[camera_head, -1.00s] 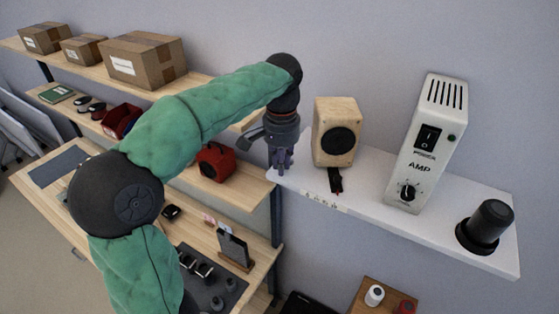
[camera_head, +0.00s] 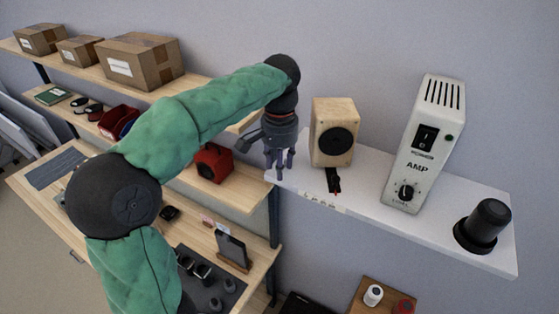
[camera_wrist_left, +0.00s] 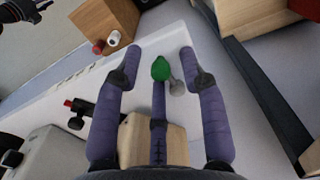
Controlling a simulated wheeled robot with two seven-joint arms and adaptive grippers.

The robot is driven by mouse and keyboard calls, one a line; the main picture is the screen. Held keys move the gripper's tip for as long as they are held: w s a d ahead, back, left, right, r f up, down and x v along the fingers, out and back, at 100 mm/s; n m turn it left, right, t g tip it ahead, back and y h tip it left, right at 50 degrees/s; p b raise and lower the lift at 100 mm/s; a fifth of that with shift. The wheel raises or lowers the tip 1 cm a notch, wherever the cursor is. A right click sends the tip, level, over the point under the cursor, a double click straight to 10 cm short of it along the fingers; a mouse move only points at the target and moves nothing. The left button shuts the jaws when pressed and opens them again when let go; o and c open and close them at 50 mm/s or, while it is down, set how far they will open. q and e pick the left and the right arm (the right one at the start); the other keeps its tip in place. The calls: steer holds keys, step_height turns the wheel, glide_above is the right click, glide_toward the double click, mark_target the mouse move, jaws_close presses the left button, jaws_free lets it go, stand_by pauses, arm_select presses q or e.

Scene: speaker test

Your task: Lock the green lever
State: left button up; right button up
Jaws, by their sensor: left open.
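The green lever (camera_wrist_left: 160,69) shows in the left wrist view as a green knob beside a short grey piece, on or just above the white shelf. In the head view my gripper hides it. My left gripper (camera_head: 280,168) is open at the left end of the white shelf (camera_head: 375,205). In the left wrist view, its purple fingers (camera_wrist_left: 158,72) are spread around the green knob, with a gap on either side. Whether the middle finger touches the knob, I cannot tell. My right gripper is not in view.
Right of my gripper stand a wooden speaker (camera_head: 333,117), a black plug with red (camera_head: 334,182), a white amp (camera_head: 423,150) and a black cylinder (camera_head: 487,224). A red object (camera_head: 213,163) sits on the lower wooden shelf to the left. The shelf between plug and amp is clear.

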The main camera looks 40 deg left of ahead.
arm_select(q)
step_height(320, 180, up, 12)
stand_by(0.5)
steer(key=shift+f, duration=0.1)
stand_by(0.5)
